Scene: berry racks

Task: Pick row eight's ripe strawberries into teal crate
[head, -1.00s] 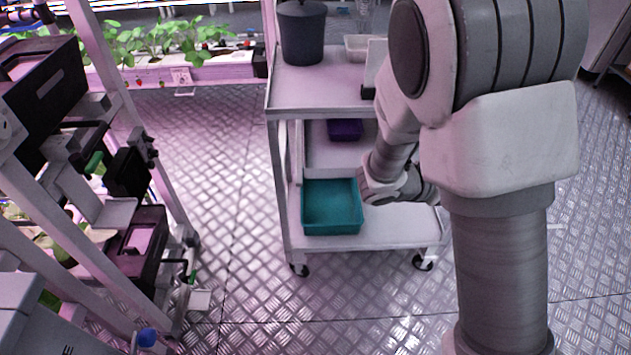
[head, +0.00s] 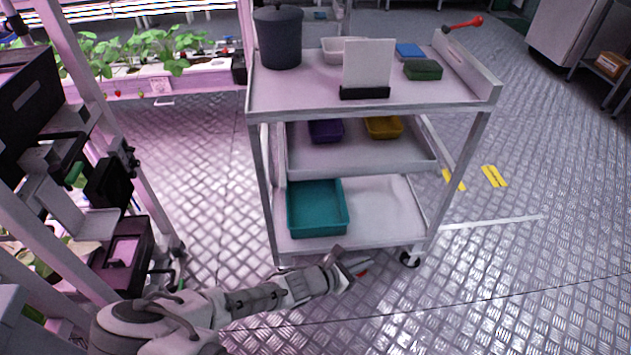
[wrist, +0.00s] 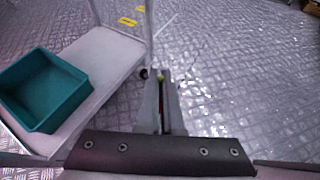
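The teal crate (head: 317,232) sits on the left of the cart's bottom shelf; it looks empty. It also shows at left in the wrist view (wrist: 70,108). My gripper (head: 352,268) is low in front of the cart, right of the crate and outside the shelf. In the wrist view its fingers (wrist: 161,100) are close together, with a narrow red and yellow-green thing between them, seemingly a strawberry (wrist: 161,79), mostly hidden. A planted row (head: 200,70) at the back left bears small red strawberries (head: 118,94) along its front; its label is unreadable.
The white cart (head: 275,95) carries a dark pot (head: 278,40), a white panel and small items on top. Purple (head: 326,131) and yellow (head: 384,127) bins sit on its middle shelf. A rack (head: 150,185) with black boxes stands at left.

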